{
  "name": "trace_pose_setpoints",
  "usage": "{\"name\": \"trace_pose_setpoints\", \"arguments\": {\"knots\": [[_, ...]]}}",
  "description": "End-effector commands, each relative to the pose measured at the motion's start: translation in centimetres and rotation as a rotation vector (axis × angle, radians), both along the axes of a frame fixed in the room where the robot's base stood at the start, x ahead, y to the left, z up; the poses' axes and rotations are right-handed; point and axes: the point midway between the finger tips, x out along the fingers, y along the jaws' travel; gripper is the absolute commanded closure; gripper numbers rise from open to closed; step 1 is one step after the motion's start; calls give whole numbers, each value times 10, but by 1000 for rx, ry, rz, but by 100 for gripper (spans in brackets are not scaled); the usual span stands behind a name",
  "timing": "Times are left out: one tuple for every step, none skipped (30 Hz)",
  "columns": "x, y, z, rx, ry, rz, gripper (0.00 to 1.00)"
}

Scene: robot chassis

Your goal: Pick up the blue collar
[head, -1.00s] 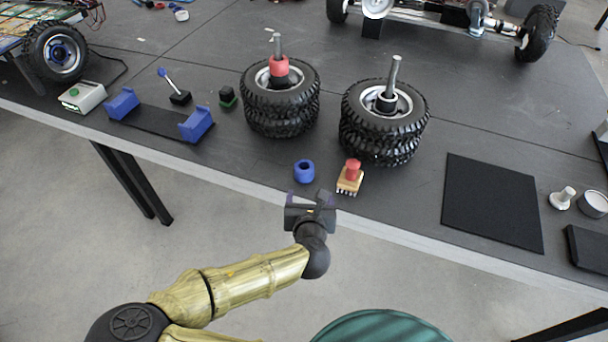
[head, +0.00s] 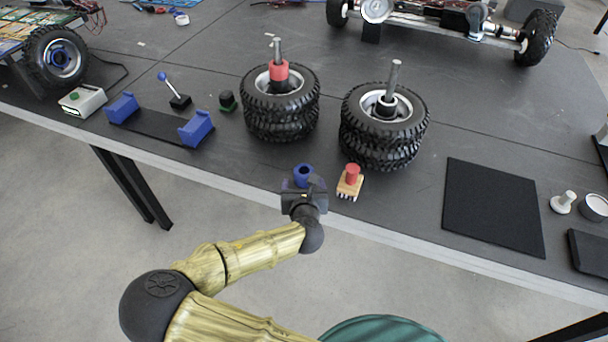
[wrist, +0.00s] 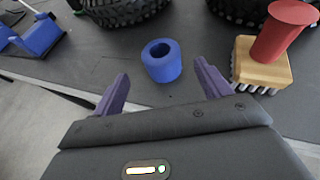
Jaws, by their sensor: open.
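The blue collar (head: 303,172) is a short blue ring with a hole in its top. It stands upright on the dark table near the front edge, and my gripper hides its lower part in the head view. In the wrist view the collar (wrist: 162,61) sits ahead of and between my two purple fingers. My gripper (wrist: 160,85) is open and empty, with the fingers spread to either side and short of the collar. In the head view my gripper (head: 304,185) is at the table's front edge, just in front of the collar.
A wooden brush with a red handle (head: 350,181) stands close to the right of the collar. Stacked tyres (head: 282,112) and (head: 384,130) stand behind. A blue-ended cradle (head: 160,123) lies to the left. A black mat (head: 494,208) lies to the right.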

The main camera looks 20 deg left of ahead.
Motion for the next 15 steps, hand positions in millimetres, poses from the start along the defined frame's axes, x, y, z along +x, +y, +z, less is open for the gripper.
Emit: {"name": "trace_pose_setpoints", "arguments": {"knots": [[9, 2, -4, -1, 0, -2, 24], [14, 3, -6, -1, 0, -2, 24], [19, 5, -8, -1, 0, -1, 24], [23, 7, -10, -1, 0, 0, 24], [26, 8, -11, -1, 1, -1, 24], [29, 9, -13, 0, 0, 0, 24], [31, 10, -14, 0, 1, 0, 24], [32, 10, -14, 0, 1, 0, 24], [33, 10, -15, -1, 1, -1, 24], [33, 11, -15, -1, 1, -1, 24], [33, 11, -15, 0, 1, 0, 24], [33, 11, -15, -1, 1, -1, 24], [33, 11, -15, -1, 1, -1, 24], [33, 11, -15, -1, 1, -1, 24], [33, 11, -15, -1, 1, -1, 24]]}}
